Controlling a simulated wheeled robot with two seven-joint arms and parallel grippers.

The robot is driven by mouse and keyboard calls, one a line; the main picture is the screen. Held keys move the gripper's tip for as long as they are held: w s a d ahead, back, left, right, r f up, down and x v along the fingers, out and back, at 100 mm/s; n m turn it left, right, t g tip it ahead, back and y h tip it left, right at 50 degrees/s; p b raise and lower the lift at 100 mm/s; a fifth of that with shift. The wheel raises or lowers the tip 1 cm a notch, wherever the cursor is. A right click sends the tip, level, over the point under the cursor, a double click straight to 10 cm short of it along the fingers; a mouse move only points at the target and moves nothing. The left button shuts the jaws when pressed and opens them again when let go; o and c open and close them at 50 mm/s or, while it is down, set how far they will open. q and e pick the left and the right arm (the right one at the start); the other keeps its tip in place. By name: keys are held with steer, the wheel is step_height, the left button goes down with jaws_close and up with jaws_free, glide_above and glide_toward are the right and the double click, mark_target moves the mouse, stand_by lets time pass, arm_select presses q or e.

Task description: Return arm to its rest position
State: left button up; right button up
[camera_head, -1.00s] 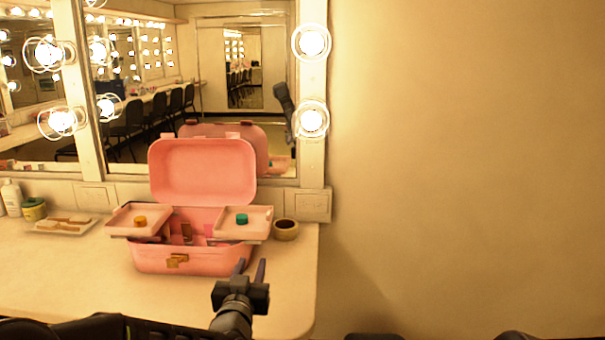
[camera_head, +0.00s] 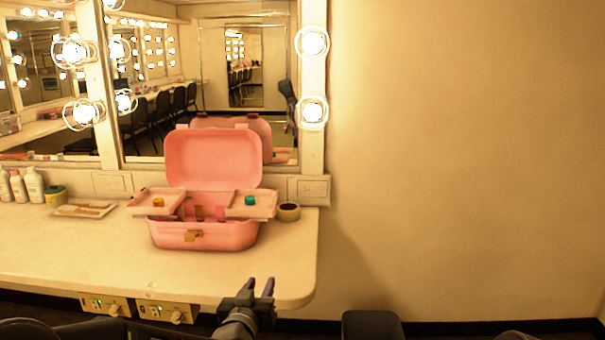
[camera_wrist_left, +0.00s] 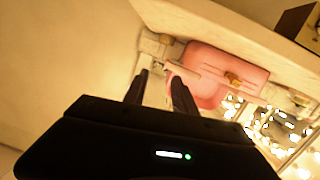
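My left gripper (camera_head: 259,285) is at the bottom middle of the head view, low near the front edge of the counter. Its two dark fingers are apart with nothing between them. The fingers also show in the left wrist view (camera_wrist_left: 158,82), apart and empty. An open pink case (camera_head: 205,235) stands on the counter, beyond the gripper and not touched by it. The case also shows tilted in the left wrist view (camera_wrist_left: 222,62). My right gripper does not show in any view.
The white counter (camera_head: 90,255) has a rounded right end. A small round pot (camera_head: 289,212) stands right of the case. A tray (camera_head: 84,210), a jar (camera_head: 55,196) and white bottles (camera_head: 34,184) stand at left. Bare wall fills the right.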

arm_select(q)
steer(key=s+d+f+g+h+p, duration=0.15)
steer(key=s+f+g, duration=0.25)
steer(key=s+f, duration=0.55)
steer(key=s+d+f+g+p, duration=0.15)
steer(key=s+f+g, duration=0.35)
steer(key=f, duration=0.7)
steer(key=s+f+n+g+p, duration=0.1)
steer(key=s+f, duration=0.4)
steer(key=s, duration=0.8)
steer(key=s+f+n+g+p, duration=0.1)
steer(key=s+f+g+p, duration=0.2)
steer(key=s, duration=1)
step_height(320, 180, down, 2)
steer(key=g, duration=0.2)
steer(key=shift+a+f+g+p, duration=0.15)
steer(key=shift+a+g+p, duration=0.15)
steer(key=shift+w+h, duration=0.1)
steer(key=shift+h, duration=0.15)
